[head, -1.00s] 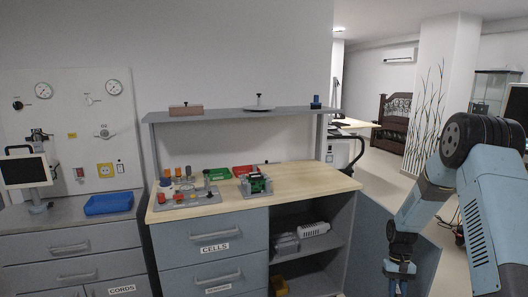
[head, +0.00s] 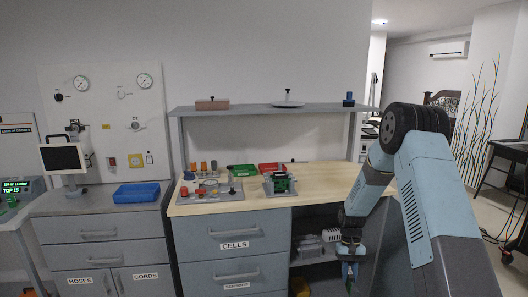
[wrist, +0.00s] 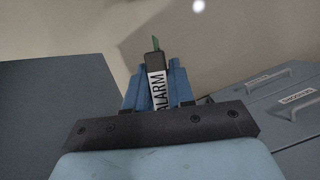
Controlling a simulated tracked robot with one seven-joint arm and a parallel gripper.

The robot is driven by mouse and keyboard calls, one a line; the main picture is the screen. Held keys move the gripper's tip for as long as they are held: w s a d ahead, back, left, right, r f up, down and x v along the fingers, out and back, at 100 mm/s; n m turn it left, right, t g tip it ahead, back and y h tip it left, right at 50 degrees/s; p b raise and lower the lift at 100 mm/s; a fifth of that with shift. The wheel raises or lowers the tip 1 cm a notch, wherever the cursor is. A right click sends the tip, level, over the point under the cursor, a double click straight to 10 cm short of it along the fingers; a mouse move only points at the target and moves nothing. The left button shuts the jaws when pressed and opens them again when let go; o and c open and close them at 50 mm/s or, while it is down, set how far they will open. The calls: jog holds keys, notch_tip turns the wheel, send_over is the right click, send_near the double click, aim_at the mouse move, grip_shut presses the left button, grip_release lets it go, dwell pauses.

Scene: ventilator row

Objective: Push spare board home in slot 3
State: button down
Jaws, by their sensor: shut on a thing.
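My gripper (head: 349,274) hangs low in front of the open cupboard in the head view, below the worktop. In the wrist view its blue fingers (wrist: 158,88) are shut on a narrow board (wrist: 155,62) with a dark edge, a white label reading "ALARM" and a green tip. In the head view the held board is too small to make out clearly. A grey rack with green boards (head: 279,183) stands on the wooden worktop, up and left of my gripper and well apart from it. Its separate slots cannot be told apart.
The wooden worktop (head: 335,178) has clear room right of the rack. A parts tray (head: 211,194), a green bin (head: 242,170) and a red bin (head: 269,168) are left of it or behind. A shelf (head: 245,109) overhangs the back. Drawers (head: 222,246) are below.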

jog(key=shift+w+d, duration=0.15)
jog(key=shift+a, duration=0.2)
jog(key=shift+s+f, duration=0.25)
jog(key=shift+f, duration=0.15)
jog(key=shift+w+r, duration=0.1)
